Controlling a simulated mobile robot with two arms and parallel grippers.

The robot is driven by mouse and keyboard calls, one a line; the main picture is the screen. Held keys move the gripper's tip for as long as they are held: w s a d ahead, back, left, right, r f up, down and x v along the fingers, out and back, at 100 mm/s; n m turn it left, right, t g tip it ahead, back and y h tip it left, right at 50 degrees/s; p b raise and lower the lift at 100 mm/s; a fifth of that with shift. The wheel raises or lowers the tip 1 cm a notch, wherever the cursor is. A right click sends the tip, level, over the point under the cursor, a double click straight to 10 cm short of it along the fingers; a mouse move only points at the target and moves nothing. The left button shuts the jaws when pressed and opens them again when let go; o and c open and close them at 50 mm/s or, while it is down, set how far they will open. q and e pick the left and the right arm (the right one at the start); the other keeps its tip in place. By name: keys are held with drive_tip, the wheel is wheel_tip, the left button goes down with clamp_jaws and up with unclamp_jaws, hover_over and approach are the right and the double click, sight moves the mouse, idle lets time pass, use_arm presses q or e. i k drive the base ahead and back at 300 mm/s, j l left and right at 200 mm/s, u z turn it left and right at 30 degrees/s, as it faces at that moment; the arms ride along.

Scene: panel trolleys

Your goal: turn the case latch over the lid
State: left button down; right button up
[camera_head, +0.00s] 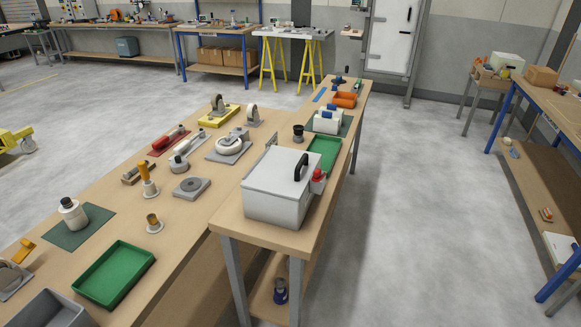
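A light grey case (277,202) stands on the narrow wooden bench near the middle of the picture. Its flat lid (270,170) looks closed and carries a black handle (301,167) near its right side. A red part (319,175), which looks like the case latch, sits at the right side of the case, near the lid edge. I cannot tell from here whether it lies over the lid or beside it. Neither of my grippers is in view.
A green tray (324,153) lies behind the case, with a dark cup (298,133) near it. The larger bench at left holds castors, tools and another green tray (113,274). The floor (420,220) right of the case bench is clear.

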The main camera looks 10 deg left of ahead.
sight(318, 174)
drive_tip(key=k+l+u, duration=0.1)
drive_tip(key=l+u, duration=0.3)
drive_tip(key=k+l+u, duration=0.2)
drive_tip(key=l+u, duration=0.15)
drive_tip(key=l, duration=0.1)
